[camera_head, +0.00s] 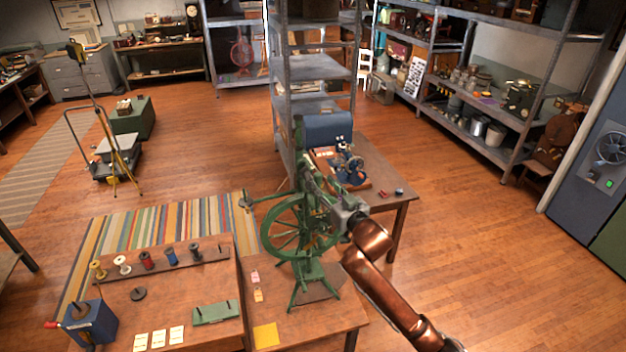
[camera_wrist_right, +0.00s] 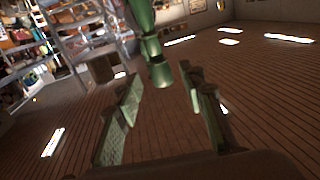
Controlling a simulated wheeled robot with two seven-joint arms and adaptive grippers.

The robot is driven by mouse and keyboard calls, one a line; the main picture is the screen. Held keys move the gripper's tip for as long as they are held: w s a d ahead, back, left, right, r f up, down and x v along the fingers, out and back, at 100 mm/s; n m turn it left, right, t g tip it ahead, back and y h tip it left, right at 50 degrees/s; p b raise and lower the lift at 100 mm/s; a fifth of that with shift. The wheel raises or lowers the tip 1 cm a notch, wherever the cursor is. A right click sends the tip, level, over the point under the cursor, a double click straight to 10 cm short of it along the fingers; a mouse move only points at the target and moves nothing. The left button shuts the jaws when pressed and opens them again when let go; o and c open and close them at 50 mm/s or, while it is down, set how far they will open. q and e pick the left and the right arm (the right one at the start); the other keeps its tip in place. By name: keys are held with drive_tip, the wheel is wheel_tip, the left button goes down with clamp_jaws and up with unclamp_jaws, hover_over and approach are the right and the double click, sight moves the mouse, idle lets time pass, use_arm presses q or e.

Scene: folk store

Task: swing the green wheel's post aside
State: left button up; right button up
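The green wheel (camera_head: 268,238) stands on a green stand on the wooden table, near the middle of the head view. A green post (camera_head: 299,140) rises above it, partly covered by my right gripper. In the right wrist view, a green rounded post (camera_wrist_right: 151,48) comes down from the top edge and ends between the fingertips. My right gripper (camera_wrist_right: 163,84) is open around its end, with a visible gap on both sides. In the head view my right gripper (camera_head: 325,192) is beside the upper part of the wheel. My left gripper is out of view.
A second table behind holds a blue machine (camera_head: 348,168). A grey metal shelf (camera_head: 320,68) stands close behind the wheel. The floor to the right is clear.

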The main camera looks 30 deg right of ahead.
sight(320, 181)
drive_tip(key=shift+w+d+p, duration=0.1)
drive_tip(key=shift+w+p, duration=0.3)
drive_tip(key=shift+w, duration=1.65)
drive_tip(key=shift+c, duration=0.4)
clamp_jaws()
